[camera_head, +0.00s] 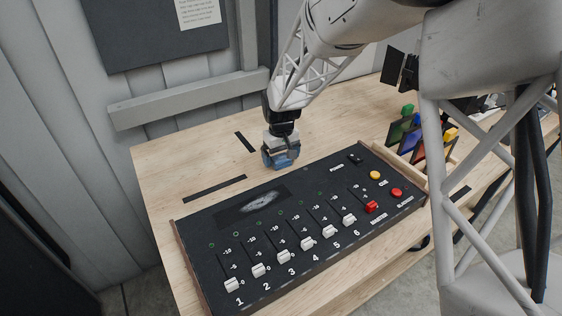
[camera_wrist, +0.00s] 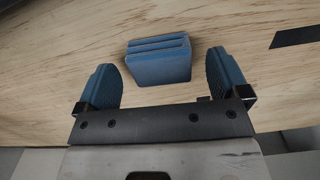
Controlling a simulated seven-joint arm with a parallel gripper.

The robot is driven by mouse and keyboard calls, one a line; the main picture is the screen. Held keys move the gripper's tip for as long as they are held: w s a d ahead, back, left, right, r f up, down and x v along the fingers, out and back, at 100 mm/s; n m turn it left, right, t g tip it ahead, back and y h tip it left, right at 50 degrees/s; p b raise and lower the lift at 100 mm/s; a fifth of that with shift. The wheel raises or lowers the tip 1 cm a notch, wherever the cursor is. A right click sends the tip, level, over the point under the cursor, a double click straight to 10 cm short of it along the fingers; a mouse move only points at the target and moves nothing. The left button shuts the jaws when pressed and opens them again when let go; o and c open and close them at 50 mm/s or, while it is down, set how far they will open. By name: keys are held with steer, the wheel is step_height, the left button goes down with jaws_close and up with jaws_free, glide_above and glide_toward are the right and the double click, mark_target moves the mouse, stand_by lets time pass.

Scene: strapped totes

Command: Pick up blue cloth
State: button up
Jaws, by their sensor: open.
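The blue cloth (camera_wrist: 158,62) is a folded, layered block on the light wooden table in the wrist view. My gripper (camera_wrist: 162,75) is open, with one blue ridged finger on each side of the cloth. There is a gap between each finger and the cloth, and the cloth lies slightly ahead, toward the upper part of the picture. In the head view my gripper (camera_head: 281,158) points down close over the table, behind the black slider panel. The blue there cannot be clearly split into fingers and cloth.
The black slider panel (camera_head: 240,206) with white sliders and red and yellow buttons stands just in front of my gripper. A wooden holder (camera_head: 408,165) with coloured items is at right. Black strips (camera_head: 214,189) mark the table. The table's left side is clear.

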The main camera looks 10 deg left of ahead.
steer(key=shift+f, duration=0.7)
steer(key=shift+c, duration=0.2)
steer(key=c, duration=0.9)
